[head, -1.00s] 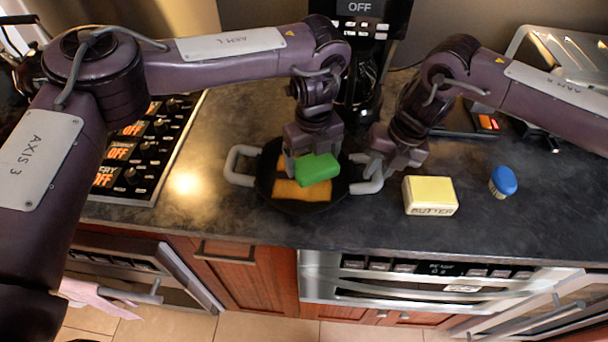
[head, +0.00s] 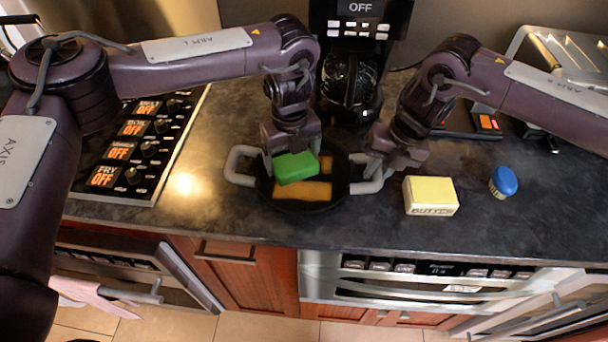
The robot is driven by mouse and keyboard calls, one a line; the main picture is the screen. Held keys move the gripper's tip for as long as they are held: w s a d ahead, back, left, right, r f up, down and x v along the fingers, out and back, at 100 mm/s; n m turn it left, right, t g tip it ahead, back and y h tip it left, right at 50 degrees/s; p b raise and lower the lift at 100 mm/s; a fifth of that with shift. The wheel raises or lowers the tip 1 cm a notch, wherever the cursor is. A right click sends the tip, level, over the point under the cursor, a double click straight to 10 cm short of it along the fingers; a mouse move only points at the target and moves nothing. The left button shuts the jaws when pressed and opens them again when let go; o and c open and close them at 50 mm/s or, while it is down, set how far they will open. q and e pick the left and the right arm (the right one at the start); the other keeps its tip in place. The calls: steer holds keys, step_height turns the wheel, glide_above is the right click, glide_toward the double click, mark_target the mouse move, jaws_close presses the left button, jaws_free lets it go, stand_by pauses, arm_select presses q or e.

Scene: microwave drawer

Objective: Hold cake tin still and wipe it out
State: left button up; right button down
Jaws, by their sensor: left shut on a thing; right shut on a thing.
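The cake tin (head: 303,207) is a round black pan with two grey loop handles, standing on the dark counter. Orange-brown residue (head: 303,191) shows on its floor, with a smaller patch at the upper right. My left gripper (head: 292,158) is shut on a green sponge (head: 297,168) and holds it inside the tin, over its left-middle part. Whether the sponge touches the floor I cannot tell. My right gripper (head: 376,172) is shut on the tin's right handle (head: 369,187). The left handle (head: 238,165) is free.
A butter block (head: 430,196) and a blue-capped jar (head: 503,182) stand right of the tin. A coffee maker (head: 350,80) is behind it. A cooktop panel (head: 130,150) lies left. The counter's front edge is close below the tin.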

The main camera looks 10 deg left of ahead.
mark_target(313, 159)
arm_select(q)
steer(key=shift+d, duration=2.25)
steer(key=shift+r, duration=0.1)
steer(key=shift+r, duration=0.15)
steer(key=shift+s, duration=1.35)
steer(key=shift+f, duration=0.3)
steer(key=shift+a, duration=0.15)
